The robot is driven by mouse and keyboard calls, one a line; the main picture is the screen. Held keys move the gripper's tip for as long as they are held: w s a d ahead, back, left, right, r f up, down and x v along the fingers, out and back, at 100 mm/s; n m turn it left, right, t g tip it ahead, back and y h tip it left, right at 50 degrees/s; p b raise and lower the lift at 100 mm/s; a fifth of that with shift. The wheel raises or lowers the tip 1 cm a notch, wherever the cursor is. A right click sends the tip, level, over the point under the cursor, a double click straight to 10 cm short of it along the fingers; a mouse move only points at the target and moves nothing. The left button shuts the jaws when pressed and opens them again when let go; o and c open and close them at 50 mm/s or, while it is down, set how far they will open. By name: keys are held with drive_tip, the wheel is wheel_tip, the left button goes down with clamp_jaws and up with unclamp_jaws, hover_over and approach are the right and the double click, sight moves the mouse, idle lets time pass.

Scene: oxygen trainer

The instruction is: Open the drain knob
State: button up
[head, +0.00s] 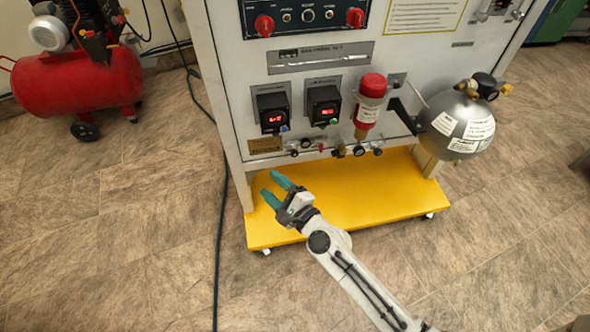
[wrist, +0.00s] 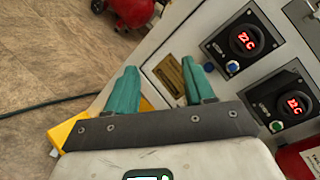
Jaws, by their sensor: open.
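Several small knobs and valves (head: 340,150) line the lower edge of the trainer panel in the head view. I cannot tell which one is the drain knob. My gripper (head: 275,189) is open and empty, with teal fingers. In the head view it appears over the yellow base, below and left of the knob row. In the wrist view, my gripper (wrist: 158,70) has its fingers spread, with the panel's lower left corner beyond them. The row of valves is not clear in the wrist view.
The white trainer cabinet (head: 228,90) stands on a yellow wheeled base (head: 350,205). Two black displays (head: 272,110) sit above the valves. A red-capped cylinder (head: 370,100) and a silver sphere (head: 458,125) are at right. A red compressor (head: 80,85) and black cable (head: 222,220) are at left.

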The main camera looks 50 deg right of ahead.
sight(295, 155)
drive_tip(key=s+d+f+m+g+h+b, duration=0.25)
drive_tip(key=d+f+m+h, duration=0.6)
drive_tip(key=m, duration=0.45)
drive_tip(key=x, duration=0.3)
drive_tip(key=b+x, duration=0.1)
drive_tip(key=x, duration=0.3)
drive_tip(key=r+b+x, duration=0.1)
drive_tip(key=x, duration=0.3)
drive_tip(key=shift+d, duration=0.4)
drive_tip(key=shift+c, duration=0.5)
clamp_jaws()
